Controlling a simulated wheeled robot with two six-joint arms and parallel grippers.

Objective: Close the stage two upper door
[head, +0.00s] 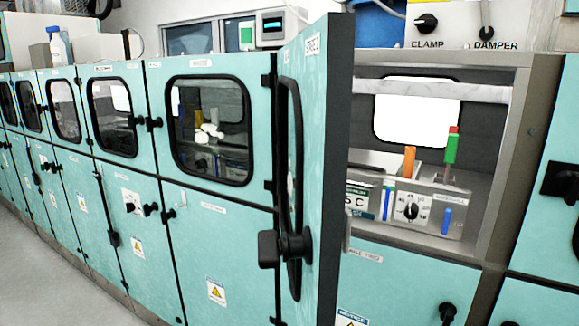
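A teal upper door (338,140) stands open, swung out toward me at the middle of the head view, its edge nearly facing me. A label at its top appears to read "stage", partly too small to read. It has a black latch handle (285,247) low on its face and a black-framed window (290,185) seen at a steep angle. The open compartment (497,190) is to its right. Neither of my grippers is in view.
Inside the compartment are a control box (425,212) with a dial, an orange post (409,160) and a green-and-red post (451,147). Shut teal doors (210,125) run to the left. A "CLAMP" and "DAMPER" panel (460,25) sits above. Floor (45,270) shows free at lower left.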

